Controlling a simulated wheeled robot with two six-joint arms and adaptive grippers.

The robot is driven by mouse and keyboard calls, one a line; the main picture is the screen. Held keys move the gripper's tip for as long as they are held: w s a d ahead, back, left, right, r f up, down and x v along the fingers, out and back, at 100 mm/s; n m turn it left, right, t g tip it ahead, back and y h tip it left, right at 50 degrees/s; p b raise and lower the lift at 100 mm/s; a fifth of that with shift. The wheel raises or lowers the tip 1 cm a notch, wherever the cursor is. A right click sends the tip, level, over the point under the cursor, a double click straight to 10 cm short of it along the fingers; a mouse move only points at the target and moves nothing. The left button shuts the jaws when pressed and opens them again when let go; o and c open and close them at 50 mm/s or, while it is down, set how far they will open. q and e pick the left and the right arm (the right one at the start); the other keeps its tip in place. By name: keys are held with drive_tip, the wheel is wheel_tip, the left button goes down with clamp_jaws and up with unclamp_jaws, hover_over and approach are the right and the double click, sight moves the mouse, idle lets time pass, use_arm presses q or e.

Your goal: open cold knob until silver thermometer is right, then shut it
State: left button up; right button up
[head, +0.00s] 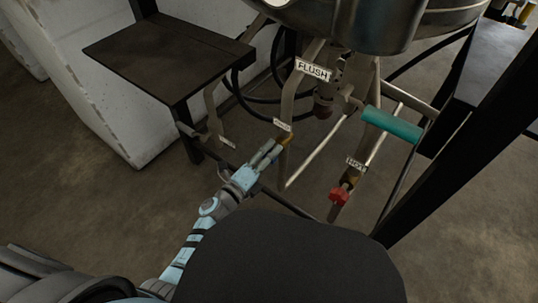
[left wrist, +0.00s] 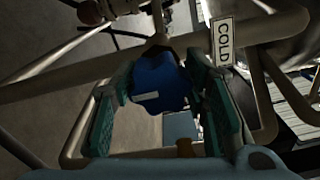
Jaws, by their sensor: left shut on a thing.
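The cold knob (left wrist: 160,82) is blue with a small white mark, and shows in the left wrist view beside a white COLD label (left wrist: 224,42). My left gripper (head: 272,150) reaches in from the lower left in the head view and is shut on this knob. In the left wrist view its teal finger pads (left wrist: 160,108) stand on both sides of the knob. In the head view the gripper hides most of the knob. I cannot make out a silver thermometer in either view. My right gripper is not in view.
A red knob (head: 339,195) sits below a HOT label (head: 356,163) to the right. A FLUSH label (head: 312,70) and a teal handle (head: 392,124) are higher up. Metal pipes run around the gripper. A dark shelf (head: 168,55) stands at upper left and a black post (head: 460,130) at right.

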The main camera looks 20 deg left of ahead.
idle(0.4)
use_arm(q)
drive_tip(key=o, duration=1.2)
drive_tip(key=shift+c, duration=0.2)
